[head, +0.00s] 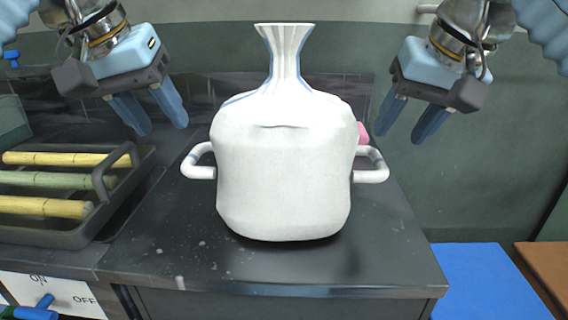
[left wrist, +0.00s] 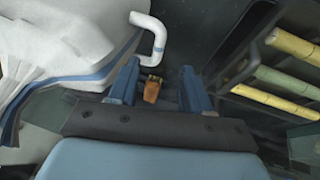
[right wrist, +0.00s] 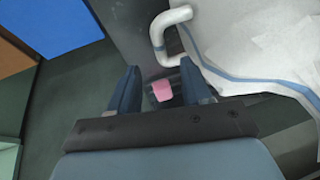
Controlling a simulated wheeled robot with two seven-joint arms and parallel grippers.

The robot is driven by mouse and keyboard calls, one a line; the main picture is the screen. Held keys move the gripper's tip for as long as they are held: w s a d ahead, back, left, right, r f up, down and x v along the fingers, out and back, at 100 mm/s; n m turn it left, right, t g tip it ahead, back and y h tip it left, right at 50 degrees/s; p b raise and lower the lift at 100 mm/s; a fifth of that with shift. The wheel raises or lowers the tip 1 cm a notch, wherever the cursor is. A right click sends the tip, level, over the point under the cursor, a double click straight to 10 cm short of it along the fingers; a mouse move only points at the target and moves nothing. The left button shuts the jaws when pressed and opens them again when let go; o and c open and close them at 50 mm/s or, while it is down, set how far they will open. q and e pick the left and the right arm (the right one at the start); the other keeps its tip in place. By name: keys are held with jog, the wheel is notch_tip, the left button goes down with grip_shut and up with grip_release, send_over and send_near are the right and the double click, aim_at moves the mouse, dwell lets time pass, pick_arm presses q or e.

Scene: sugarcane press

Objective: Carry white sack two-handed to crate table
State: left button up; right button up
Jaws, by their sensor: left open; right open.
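The white sack (head: 284,165) stands upright on the dark table (head: 285,268), its neck gathered at the top. It has a white loop handle on each side, the left handle (head: 197,162) and the right handle (head: 371,166). My left gripper (head: 158,115) is open and empty, above and to the left of the sack. My right gripper (head: 408,125) is open and empty, above and to the right. The left wrist view shows one handle (left wrist: 150,38) beyond the fingers, and the right wrist view shows the other (right wrist: 165,35). Neither gripper touches the sack.
A dark tray (head: 85,238) with several cane sticks (head: 50,180) stands left of the sack. A pink object (head: 362,133) is behind the sack's right side; an orange-brown object (left wrist: 152,90) shows in the left wrist view. A blue surface (head: 490,280) and a brown surface (head: 548,262) lie lower right.

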aim_at(188, 157)
pick_arm(q)
jog(key=x, duration=1)
jog(key=shift+w+d+f, duration=0.1)
jog(key=shift+w+f, duration=0.05)
jog(key=shift+f, duration=0.15)
pick_arm(e)
jog(key=x, duration=1)
jog(key=shift+w+a+f, duration=0.1)
jog(key=shift+w+f, duration=0.05)
jog(key=shift+f, duration=0.15)
pick_arm(q)
grip_shut()
pick_arm(e)
grip_shut()
pick_arm(q)
jog(key=shift+r, duration=0.1)
pick_arm(e)
jog(key=shift+r, duration=0.1)
